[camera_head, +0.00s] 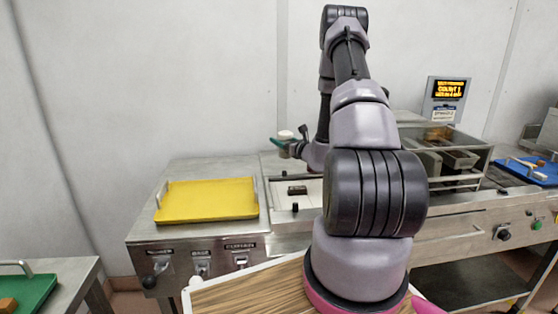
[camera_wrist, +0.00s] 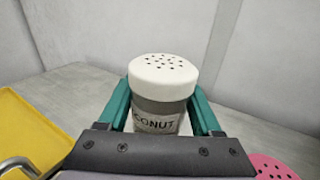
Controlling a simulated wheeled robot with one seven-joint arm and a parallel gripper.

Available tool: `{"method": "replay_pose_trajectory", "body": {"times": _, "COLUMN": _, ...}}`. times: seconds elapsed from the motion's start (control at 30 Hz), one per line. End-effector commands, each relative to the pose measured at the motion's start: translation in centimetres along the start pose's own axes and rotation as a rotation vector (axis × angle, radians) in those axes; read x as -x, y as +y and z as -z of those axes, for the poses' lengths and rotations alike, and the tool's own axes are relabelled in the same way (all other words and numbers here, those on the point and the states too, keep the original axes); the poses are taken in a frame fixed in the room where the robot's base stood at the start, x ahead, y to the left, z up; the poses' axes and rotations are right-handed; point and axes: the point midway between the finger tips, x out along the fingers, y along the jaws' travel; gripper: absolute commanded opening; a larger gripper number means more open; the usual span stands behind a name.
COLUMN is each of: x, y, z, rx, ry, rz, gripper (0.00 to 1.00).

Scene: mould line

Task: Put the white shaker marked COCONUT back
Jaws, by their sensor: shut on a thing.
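The white-topped shaker (camera_wrist: 163,78) has a perforated white lid, a grey body and a label of which "CONUT" shows. My gripper (camera_wrist: 165,118) is shut on it, with one green finger on each side of the body. The shaker is upright in the wrist view, and its base is hidden behind the gripper. In the head view the shaker (camera_head: 285,135) shows small at my gripper (camera_head: 290,146), raised above the steel counter, at the far side near the wall.
A yellow tray (camera_head: 207,199) lies left on the steel counter. A small dark mould (camera_head: 297,190) sits on a pale plate. A steel rack with bins (camera_head: 455,160) and a lit display (camera_head: 449,89) stand right. A pink perforated lid (camera_wrist: 272,168) shows in the wrist view.

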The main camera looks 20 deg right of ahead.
Motion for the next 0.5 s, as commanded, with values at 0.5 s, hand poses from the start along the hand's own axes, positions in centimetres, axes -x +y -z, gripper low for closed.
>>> {"method": "replay_pose_trajectory", "body": {"times": 0.5, "x": 0.0, "y": 0.0, "z": 6.0, "rx": 0.001, "ry": -0.001, "rz": -0.001, "gripper": 0.03}}
